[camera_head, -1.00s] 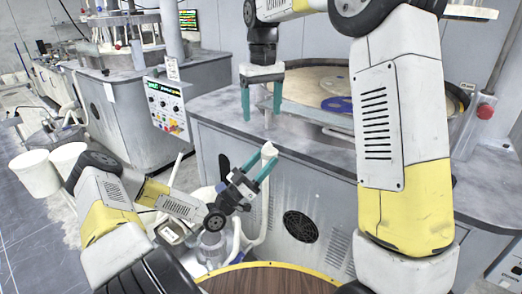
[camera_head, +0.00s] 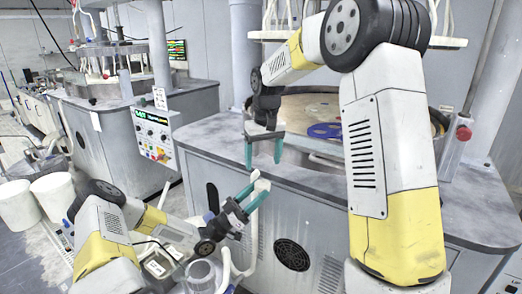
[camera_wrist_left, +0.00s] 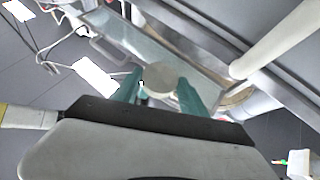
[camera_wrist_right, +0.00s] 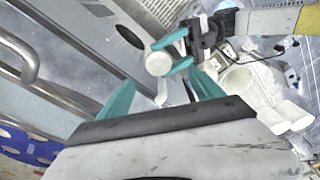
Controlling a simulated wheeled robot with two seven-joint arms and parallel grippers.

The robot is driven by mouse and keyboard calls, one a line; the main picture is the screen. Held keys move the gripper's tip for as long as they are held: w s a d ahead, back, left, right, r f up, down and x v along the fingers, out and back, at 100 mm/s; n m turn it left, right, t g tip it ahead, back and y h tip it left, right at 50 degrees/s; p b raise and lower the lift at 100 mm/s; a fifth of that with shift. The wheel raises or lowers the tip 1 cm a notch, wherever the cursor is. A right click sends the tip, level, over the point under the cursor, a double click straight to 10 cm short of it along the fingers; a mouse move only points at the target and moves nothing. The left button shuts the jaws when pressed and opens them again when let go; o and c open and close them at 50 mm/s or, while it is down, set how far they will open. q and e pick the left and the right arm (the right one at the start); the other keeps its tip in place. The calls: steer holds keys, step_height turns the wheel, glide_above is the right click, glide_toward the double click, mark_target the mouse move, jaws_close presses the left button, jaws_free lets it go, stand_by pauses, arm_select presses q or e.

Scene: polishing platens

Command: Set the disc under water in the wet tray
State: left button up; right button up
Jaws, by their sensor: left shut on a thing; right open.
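My left gripper (camera_head: 252,190) is shut on a pale, round disc (camera_head: 262,185), low in front of the grey machine's front wall. In the left wrist view the disc (camera_wrist_left: 160,79) sits between the two green fingertips. The right wrist view shows it too (camera_wrist_right: 158,63), with the left fingers at its edge. My right gripper (camera_head: 263,152) is open and empty, above and close to the left one, by the machine's front edge. I cannot make out the wet tray for sure in any view.
The grey machine's worktop (camera_head: 215,140) carries a round platen with a blue holed disc (camera_head: 325,130) on it. A control panel (camera_head: 153,137) stands at its left corner. White buckets (camera_head: 52,195) and a clear container (camera_head: 203,275) are at lower left.

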mark_target(262, 184)
steer(key=f, duration=0.5)
steer(key=w+f, duration=0.1)
steer(key=f, duration=0.2)
steer(key=shift+a+f, duration=0.2)
steer(key=c, duration=1.3)
arm_select(q)
steer(key=o, duration=1)
arm_select(e)
steer(key=shift+c, duration=1.2)
arm_select(q)
steer(key=o, duration=0.5)
steer(key=shift+c, duration=0.2)
